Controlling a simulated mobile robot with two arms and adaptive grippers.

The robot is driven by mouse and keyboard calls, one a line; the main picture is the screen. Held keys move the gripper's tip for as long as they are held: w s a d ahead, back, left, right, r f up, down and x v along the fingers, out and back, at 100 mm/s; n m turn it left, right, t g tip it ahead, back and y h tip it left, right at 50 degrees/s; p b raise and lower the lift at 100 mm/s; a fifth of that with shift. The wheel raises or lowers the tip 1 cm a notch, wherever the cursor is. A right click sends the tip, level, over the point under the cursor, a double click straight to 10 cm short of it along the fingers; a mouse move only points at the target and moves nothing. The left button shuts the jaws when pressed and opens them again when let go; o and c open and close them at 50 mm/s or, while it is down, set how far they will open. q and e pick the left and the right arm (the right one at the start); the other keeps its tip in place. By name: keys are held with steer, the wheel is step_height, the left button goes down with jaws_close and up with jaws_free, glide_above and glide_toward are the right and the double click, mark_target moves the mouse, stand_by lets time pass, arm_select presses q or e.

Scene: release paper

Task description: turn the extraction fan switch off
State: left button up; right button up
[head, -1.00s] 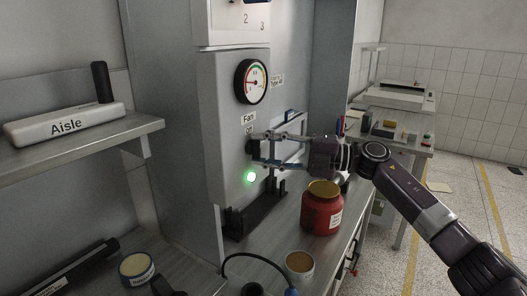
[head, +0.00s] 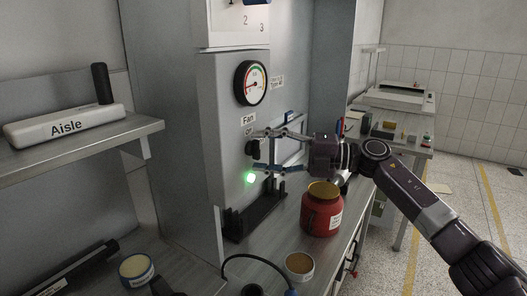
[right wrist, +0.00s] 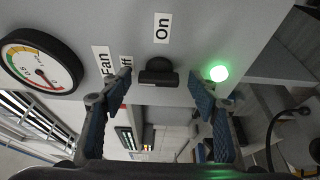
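The extraction fan switch is a black knob (head: 253,149) on the grey panel (head: 227,140), below the "Fan" and "Off" labels. In the right wrist view the knob (right wrist: 158,73) shows between the "Off" (right wrist: 126,64) and "On" (right wrist: 163,28) labels. I cannot tell which label it points to. A green light (head: 251,178) on the panel is lit. My right gripper (head: 258,153) is open, its fingers spread on either side of the knob; in the right wrist view (right wrist: 160,81) there are gaps between it and both fingers. My left gripper is out of view.
A gauge (head: 251,83) sits above the switch. A red jar (head: 321,211) stands on the bench below my right gripper, with an open tub (head: 299,265) nearer. A black rack (head: 256,212) stands against the panel. A shelf (head: 85,140) is at left.

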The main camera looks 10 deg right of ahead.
steer(key=v, duration=1.2)
stand_by(0.4)
